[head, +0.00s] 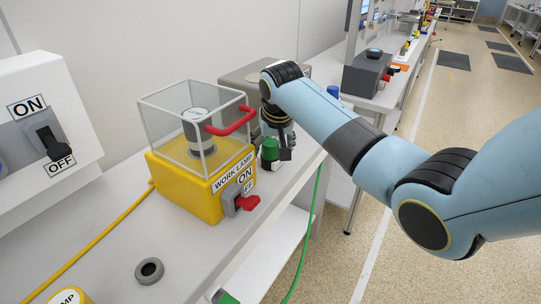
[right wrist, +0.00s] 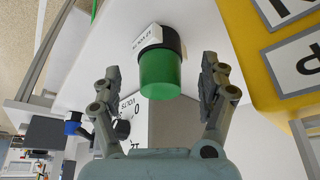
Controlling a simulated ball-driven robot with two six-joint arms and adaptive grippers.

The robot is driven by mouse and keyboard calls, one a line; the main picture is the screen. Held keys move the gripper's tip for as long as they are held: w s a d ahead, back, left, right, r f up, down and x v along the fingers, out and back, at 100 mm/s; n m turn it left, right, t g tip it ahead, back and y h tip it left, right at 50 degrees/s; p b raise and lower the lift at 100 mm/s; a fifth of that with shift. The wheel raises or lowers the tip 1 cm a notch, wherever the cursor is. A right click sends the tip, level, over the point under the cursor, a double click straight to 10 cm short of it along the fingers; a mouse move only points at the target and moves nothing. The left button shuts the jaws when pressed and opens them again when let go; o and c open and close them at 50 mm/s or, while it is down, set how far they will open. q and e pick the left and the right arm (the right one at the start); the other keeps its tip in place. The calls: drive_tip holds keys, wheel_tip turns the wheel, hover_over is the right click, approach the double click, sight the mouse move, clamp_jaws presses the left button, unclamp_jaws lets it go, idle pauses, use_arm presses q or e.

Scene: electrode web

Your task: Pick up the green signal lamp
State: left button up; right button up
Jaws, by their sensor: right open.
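The green signal lamp (head: 270,149) stands on the bench just right of the yellow work lamp box in the head view, a green cap on a black base. In the right wrist view the lamp (right wrist: 161,74) lies between the fingers, with its green end toward the gripper and a white label at its base. My right gripper (head: 279,150) is beside the lamp in the head view. In the right wrist view the right gripper (right wrist: 162,88) is open, its two fingers apart on either side of the lamp with visible gaps. My left gripper is not in view.
The yellow work lamp box (head: 188,191) with a clear cover and red handle stands close left of the lamp. A grey box (head: 241,78) stands behind. A small grey ring (head: 149,270) lies on the bench. A green cable (head: 305,240) hangs over the bench edge.

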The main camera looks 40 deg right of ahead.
sight(270, 155)
drive_tip(key=x, duration=0.4)
drive_tip(key=shift+f+b, duration=0.1)
drive_tip(key=shift+b, duration=0.2)
drive_tip(key=c, duration=1.3)
